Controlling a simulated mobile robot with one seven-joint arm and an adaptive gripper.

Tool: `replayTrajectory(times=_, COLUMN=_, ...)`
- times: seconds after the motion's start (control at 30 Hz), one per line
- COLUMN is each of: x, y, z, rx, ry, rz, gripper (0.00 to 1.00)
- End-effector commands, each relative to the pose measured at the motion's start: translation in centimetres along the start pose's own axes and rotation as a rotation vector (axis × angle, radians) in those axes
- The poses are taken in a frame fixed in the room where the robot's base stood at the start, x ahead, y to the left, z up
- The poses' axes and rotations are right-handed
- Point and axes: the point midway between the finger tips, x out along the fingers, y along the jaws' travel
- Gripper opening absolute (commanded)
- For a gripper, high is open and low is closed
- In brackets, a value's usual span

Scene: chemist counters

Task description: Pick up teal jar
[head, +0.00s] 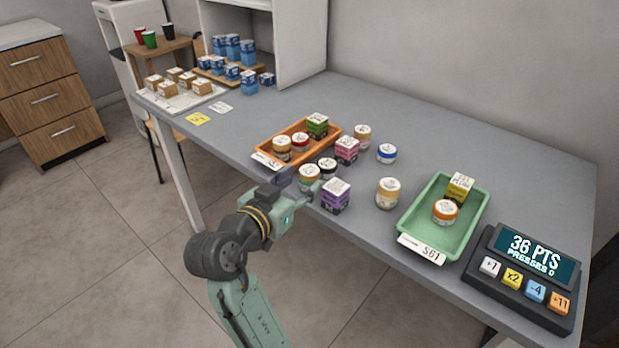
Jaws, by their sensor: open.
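I cannot make out a clearly teal jar. A small white jar with a blue lid (386,154) stands on the grey counter, right of the pink box. Jars with tan or yellowish lids stand behind the pink box (362,134), beside my gripper (309,174) and right of the purple box (388,193). A dark-lidded jar (327,167) stands just behind my gripper. My gripper (300,184) is open at the counter's front edge, close to the front tan-lidded jar. Its fingers partly overlap that jar, and I cannot tell whether they touch it.
A pink box (347,150) and purple box (335,196) stand close by. A green tray (416,226) and keypad display (523,262) are at the right. The counter's back right is clear.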

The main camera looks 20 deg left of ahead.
Motion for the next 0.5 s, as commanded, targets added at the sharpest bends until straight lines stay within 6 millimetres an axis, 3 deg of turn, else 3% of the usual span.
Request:
replayTrajectory(times=0.33, x=4.3, y=-0.3, z=-0.7, rx=-0.003, ry=-0.002, rz=0.002, gripper=0.47)
replayTrajectory(times=0.5, x=5.4, y=-0.4, z=-0.5, rx=-0.002, ry=0.0, rz=-0.002, gripper=0.47)
